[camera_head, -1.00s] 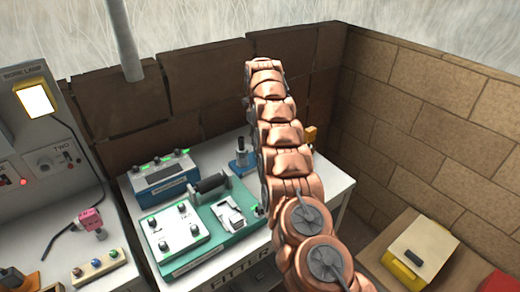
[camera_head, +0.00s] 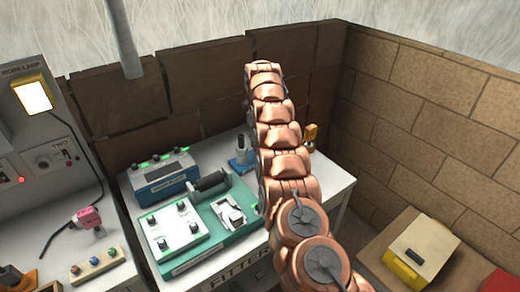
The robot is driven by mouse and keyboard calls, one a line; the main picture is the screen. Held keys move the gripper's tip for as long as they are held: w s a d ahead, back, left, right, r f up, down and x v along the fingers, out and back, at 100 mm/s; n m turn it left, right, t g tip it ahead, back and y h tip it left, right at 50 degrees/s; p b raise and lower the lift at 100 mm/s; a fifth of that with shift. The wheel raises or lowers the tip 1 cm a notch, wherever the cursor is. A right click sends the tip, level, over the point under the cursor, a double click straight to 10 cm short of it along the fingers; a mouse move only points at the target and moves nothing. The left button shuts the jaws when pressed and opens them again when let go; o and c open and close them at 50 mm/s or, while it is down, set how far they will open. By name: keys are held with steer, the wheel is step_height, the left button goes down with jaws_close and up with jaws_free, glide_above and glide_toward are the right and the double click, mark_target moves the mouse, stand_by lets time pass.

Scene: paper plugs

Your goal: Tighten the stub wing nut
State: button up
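A small orange-yellow piece (camera_head: 311,131) shows just right of my copper arm, at the back right of the white bench (camera_head: 335,190). A dark, rounded part shows under it. It may be the wing nut, but it is too small and too covered to be sure. My arm crosses in front of that part of the bench. My gripper is not visible; the arm hides whatever lies behind it, so I cannot see whether the gripper touches anything.
A teal board (camera_head: 215,248) with a white switch panel (camera_head: 172,228) and a black roll fills the bench front. A blue box (camera_head: 160,178) and a blue stand (camera_head: 241,158) are behind. A yellow-sided case (camera_head: 402,270) is at right. Brick walls enclose the back and right.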

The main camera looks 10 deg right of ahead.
steer(key=shift+f+b, duration=0.6)
steer(key=shift+f, duration=0.6)
steer(key=shift+c, duration=0.4)
jaws_close()
steer(key=shift+o, duration=0.4)
jaws_free()
steer(key=shift+r, duration=0.15)
